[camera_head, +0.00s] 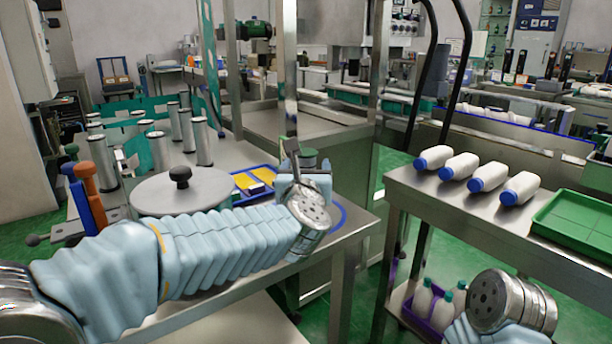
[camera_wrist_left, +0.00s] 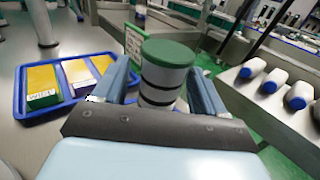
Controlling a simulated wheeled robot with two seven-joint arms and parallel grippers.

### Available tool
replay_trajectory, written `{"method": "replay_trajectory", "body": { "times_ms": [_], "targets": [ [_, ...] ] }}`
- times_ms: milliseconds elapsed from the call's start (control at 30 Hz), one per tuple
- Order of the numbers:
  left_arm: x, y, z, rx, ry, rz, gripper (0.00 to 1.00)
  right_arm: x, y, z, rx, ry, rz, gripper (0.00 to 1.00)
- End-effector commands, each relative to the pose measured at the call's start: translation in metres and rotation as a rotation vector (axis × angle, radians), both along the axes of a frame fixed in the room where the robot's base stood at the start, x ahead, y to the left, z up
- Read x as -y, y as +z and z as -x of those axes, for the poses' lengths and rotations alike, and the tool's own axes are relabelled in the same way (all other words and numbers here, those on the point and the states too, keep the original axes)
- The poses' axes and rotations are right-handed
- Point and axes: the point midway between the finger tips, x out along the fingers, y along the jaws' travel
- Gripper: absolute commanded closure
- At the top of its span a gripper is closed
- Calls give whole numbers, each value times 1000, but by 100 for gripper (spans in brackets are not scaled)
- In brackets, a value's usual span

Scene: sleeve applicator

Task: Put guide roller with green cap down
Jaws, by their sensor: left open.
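The guide roller with green cap (camera_wrist_left: 167,62) is a grey cylinder with dark bands, upright between the fingers of my left gripper (camera_wrist_left: 162,95). In the head view only its green cap (camera_head: 309,156) and a little of its body show behind my left gripper (camera_head: 305,178). The gripper is open, with a finger on each side of the roller. The roller's lower end is hidden, so I cannot tell from its base how it rests. My right arm's metal wrist is at the lower right of the head view; its fingers are out of view.
A blue tray (camera_wrist_left: 62,107) with yellow boxes stands left of the roller. A blue curved line (camera_head: 343,216) marks the steel table's corner. A round lid with a black knob (camera_head: 181,190) and several metal rollers stand further left. White bottles (camera_head: 488,177) lie on the right table.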

Motion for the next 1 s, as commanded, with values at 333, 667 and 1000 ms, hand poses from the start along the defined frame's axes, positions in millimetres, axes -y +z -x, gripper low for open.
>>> {"method": "replay_trajectory", "body": {
  "times_ms": [333, 667, 1000],
  "targets": [
    [1, -1, -19, 0, -1, 1, 29, 0, 5, 0, 0, 1, -1, 29],
    [1, -1, -19, 0, -1, 1, 72, 0, 5, 0, 0, 1, -1, 29],
    [1, 0, -19, 1, -1, 1, 95, 0, 6, 0, 0, 1, -1, 29]
  ]
}}
